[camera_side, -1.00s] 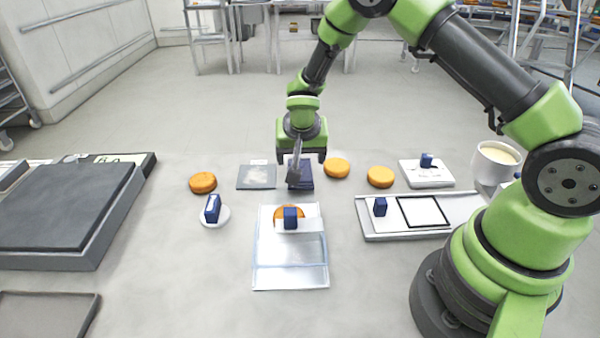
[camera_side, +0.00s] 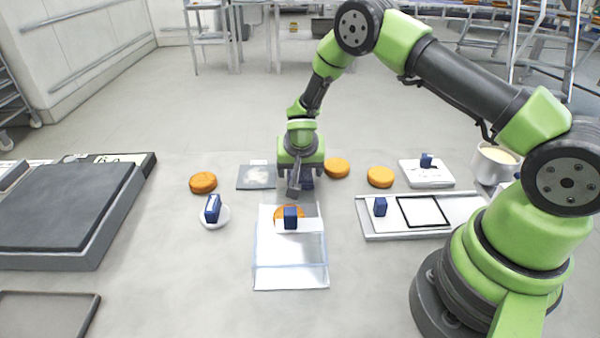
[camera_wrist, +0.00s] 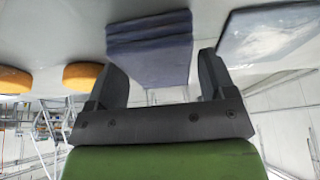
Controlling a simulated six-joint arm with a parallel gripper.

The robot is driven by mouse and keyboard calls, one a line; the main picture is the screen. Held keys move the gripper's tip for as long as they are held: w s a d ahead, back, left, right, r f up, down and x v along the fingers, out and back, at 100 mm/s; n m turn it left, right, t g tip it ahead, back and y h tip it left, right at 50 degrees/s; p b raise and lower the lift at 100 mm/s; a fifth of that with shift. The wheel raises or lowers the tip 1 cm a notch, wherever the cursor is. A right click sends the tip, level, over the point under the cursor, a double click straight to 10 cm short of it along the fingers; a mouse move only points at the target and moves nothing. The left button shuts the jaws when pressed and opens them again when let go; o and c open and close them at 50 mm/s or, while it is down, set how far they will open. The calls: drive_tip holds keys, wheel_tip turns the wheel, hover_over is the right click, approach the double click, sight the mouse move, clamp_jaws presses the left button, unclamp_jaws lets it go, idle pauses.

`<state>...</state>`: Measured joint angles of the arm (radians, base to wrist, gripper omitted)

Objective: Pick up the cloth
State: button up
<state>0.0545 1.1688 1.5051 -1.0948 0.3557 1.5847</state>
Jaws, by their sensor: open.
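The dark blue folded cloth (camera_side: 308,183) lies on the pale work surface, mostly hidden behind my gripper in the side view. In the wrist view the cloth (camera_wrist: 150,45) shows as a stack of folded layers, between and just beyond my fingers. My gripper (camera_side: 305,186) points down, low over the cloth. In the wrist view the gripper (camera_wrist: 160,65) is open, with a finger on either side of the cloth's width and nothing held. Whether the fingers touch the cloth cannot be told.
A dark flat pad (camera_side: 256,178) lies just left of the cloth and an orange round (camera_side: 337,168) just right. A clear tray (camera_side: 290,277) stands in front, with a blue block (camera_side: 291,218) at its back. Another orange round (camera_side: 203,183) lies further left.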

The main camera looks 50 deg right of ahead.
drive_tip(key=shift+f, duration=0.1)
drive_tip(key=c, duration=0.7)
wheel_tip(320, 180, up, 10)
drive_tip(key=shift+r, duration=0.25)
